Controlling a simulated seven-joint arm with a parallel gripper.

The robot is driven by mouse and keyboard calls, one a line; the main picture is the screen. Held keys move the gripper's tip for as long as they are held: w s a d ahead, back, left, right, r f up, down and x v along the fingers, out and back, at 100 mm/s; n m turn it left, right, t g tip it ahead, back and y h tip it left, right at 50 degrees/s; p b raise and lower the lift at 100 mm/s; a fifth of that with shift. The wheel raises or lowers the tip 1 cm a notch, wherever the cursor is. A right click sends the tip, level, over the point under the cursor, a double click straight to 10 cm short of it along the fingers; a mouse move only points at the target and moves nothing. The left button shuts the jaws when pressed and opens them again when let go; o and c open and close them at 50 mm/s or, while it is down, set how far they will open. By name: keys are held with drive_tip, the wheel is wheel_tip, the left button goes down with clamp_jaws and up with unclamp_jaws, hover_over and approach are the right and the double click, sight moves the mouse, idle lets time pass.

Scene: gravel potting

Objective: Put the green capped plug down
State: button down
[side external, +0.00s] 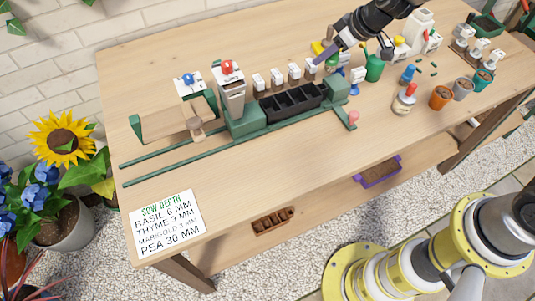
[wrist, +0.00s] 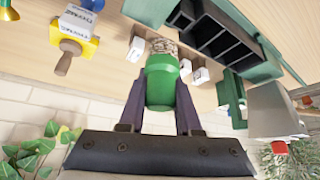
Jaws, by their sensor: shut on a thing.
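The green capped plug (wrist: 161,84) is between the two fingers of my gripper (wrist: 159,98) in the wrist view. Its smooth green cap faces the palm, and a rough, pebbly grey-brown end (wrist: 164,47) points away. My gripper is shut on it. In the side external view my gripper (side external: 322,60) is over the back of the bench, near the right end of a row of white labelled blocks. A small green patch of the plug (side external: 331,62) shows beside the fingers. I cannot tell whether its lower end touches anything.
A black compartment tray (side external: 292,104) sits in a green rail fixture (side external: 244,122), left of my gripper. A green watering can (side external: 374,70) and a yellow-and-white tool stand close by. Small pots (side external: 440,98) are at right.

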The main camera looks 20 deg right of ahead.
drive_tip(key=s+a+r+n+g+y, duration=0.1)
drive_tip(key=s+a+n, duration=0.1)
drive_tip(key=s+a, duration=0.8)
drive_tip(key=s+a+r+n+y, duration=0.15)
drive_tip(key=s+a, duration=0.35)
drive_tip(key=s, duration=0.8)
drive_tip(key=shift+h, duration=0.35)
drive_tip(key=w+a+f, duration=0.4)
drive_tip(key=w+f, duration=0.1)
drive_tip(key=w+a+f, duration=0.4)
drive_tip(key=a+f, duration=0.1)
drive_tip(key=shift+w, duration=0.4)
drive_tip(key=shift+w+a+f, duration=0.15)
drive_tip(key=shift+w+f, duration=0.05)
drive_tip(key=shift+f, duration=1.6)
drive_tip(key=shift+f, duration=0.1)
drive_tip(key=c, duration=0.6)
unclamp_jaws()
